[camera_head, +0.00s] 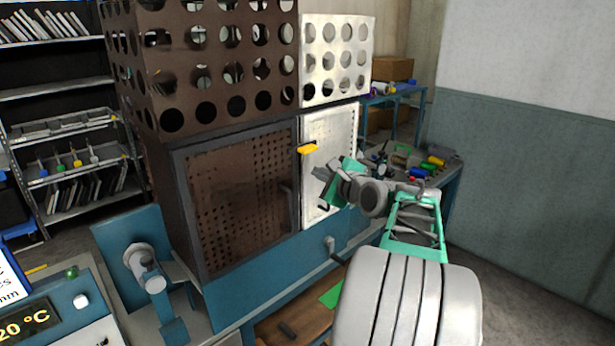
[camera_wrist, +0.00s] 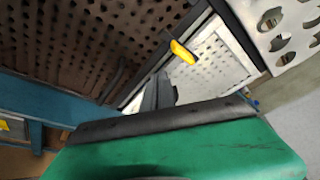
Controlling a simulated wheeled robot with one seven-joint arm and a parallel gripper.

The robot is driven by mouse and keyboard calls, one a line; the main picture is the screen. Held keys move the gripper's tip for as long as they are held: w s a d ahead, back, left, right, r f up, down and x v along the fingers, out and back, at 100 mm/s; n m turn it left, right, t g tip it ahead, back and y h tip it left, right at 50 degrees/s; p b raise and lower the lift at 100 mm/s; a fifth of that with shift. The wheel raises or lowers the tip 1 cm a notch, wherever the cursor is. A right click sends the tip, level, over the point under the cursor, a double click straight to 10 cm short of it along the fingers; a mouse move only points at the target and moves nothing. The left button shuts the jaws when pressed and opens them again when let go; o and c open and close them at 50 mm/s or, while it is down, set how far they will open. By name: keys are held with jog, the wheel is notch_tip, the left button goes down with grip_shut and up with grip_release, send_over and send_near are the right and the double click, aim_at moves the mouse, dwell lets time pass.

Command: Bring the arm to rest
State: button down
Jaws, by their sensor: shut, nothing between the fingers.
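My gripper (camera_head: 323,186) is at the end of my grey and green arm, in front of the white perforated panel of the machine. It is shut and holds nothing. In the wrist view my gripper (camera_wrist: 158,92) shows as a dark finger beyond the green housing, which hides much of the lower picture. The yellow handle (camera_head: 307,149) is on the machine front, above and left of the gripper. It also shows in the wrist view (camera_wrist: 183,52), close to the finger. I cannot tell whether they touch.
The brown perforated cabinet (camera_head: 240,195) fills the middle, with a perforated brown box (camera_head: 205,60) and white box (camera_head: 337,60) on top. A control panel (camera_head: 45,310) is at lower left. A bench with coloured items (camera_head: 425,165) is behind the arm. Floor at right is clear.

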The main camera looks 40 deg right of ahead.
jog(key=shift+s+r, duration=0.1)
jog(key=shift+s, duration=0.15)
